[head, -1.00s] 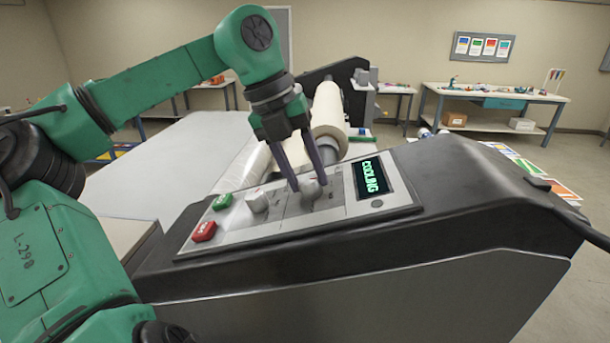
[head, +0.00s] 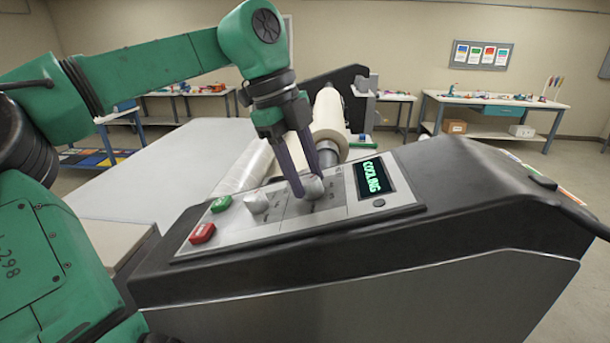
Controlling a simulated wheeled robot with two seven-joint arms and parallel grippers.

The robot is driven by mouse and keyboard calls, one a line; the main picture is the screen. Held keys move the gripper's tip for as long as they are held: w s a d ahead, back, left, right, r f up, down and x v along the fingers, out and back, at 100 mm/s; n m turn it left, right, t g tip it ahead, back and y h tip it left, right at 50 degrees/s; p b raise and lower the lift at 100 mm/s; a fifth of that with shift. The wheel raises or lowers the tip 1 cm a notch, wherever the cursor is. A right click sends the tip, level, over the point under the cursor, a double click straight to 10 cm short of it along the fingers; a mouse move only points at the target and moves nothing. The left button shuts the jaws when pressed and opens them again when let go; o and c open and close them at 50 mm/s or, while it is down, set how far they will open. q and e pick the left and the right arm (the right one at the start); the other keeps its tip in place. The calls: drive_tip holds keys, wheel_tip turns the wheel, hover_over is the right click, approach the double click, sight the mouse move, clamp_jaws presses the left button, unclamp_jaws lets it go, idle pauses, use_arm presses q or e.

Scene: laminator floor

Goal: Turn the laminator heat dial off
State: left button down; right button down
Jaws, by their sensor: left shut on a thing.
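The laminator (head: 380,275) fills the front right, with a sloped grey control panel (head: 270,229) on top. A grey knob (head: 313,188) sits on the panel left of the display, and a second grey knob (head: 256,203) is further left. I cannot read the marks around them. My left gripper (head: 307,189) comes down from above, its dark fingers shut on the right-hand knob, which they partly hide. A green button (head: 221,204) and a red button (head: 202,233) are at the panel's left end. My right gripper is not in view.
A white film roll (head: 329,120) and a wide pale table (head: 170,165) lie behind the panel. A black cable (head: 588,222) runs off the laminator's right end. Workbenches (head: 495,100) stand along the far wall, with open floor before them.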

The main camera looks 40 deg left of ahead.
use_arm(q)
drive_tip(key=n, duration=0.4)
drive_tip(key=shift+s+f+n, duration=0.1)
drive_tip(key=shift+f+n, duration=0.1)
drive_tip(key=shift+n, duration=0.1)
drive_tip(key=n, duration=0.4)
drive_tip(key=shift+n+g+b, duration=0.3)
drive_tip(key=shift+n+b, duration=0.05)
drive_tip(key=shift+n, duration=0.05)
drive_tip(key=shift+c, duration=1.9)
unclamp_jaws()
drive_tip(key=shift+r, duration=0.1)
drive_tip(key=p+v, duration=0.1)
drive_tip(key=v, duration=1.3)
drive_tip(key=shift+r+p, duration=0.25)
drive_tip(key=shift+p, duration=0.05)
